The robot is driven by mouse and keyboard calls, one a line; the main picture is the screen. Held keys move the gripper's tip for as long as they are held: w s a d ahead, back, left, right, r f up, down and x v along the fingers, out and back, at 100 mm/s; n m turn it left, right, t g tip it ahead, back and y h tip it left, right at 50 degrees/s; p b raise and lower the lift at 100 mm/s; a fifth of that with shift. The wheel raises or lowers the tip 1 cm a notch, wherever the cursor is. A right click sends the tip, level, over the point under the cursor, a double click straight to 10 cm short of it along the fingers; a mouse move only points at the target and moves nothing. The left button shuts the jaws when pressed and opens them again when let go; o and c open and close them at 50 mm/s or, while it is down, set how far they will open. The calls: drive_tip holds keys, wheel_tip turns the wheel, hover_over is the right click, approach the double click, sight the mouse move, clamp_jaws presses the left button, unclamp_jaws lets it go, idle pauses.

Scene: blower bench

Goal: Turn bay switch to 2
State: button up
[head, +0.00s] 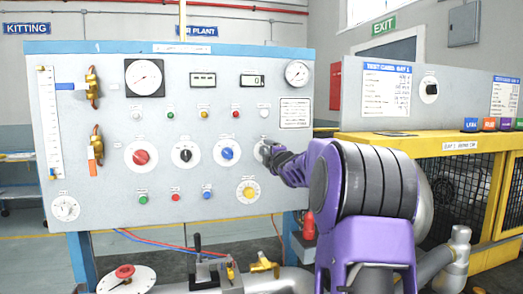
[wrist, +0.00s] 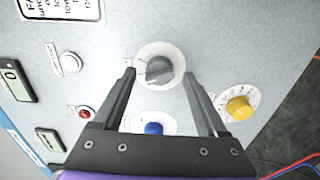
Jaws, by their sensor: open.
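A grey rotary knob (wrist: 158,70) on a white round dial sits on the grey control panel (head: 215,75), ahead of my fingertips in the wrist view. I cannot read its label or numbers, so I cannot tell for sure that it is the bay switch. My gripper (wrist: 158,76) is open, its two fingers on either side of the knob; contact cannot be told. In the head view my gripper (head: 268,152) is at the panel's right side and hides most of this knob. Another black knob (head: 430,89) is on the bay panel at the right.
A yellow knob (wrist: 238,108) and a blue knob (wrist: 153,128) are close to my fingers. Red (head: 141,157) and black (head: 186,155) knobs lie further left on the panel. A yellow cage (head: 462,170) stands at the right. Pipes and a valve (head: 263,265) are below.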

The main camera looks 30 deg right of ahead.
drive_tip(key=shift+w+d, duration=0.15)
drive_tip(key=shift+w, duration=0.3)
drive_tip(key=shift+c, duration=0.2)
clamp_jaws()
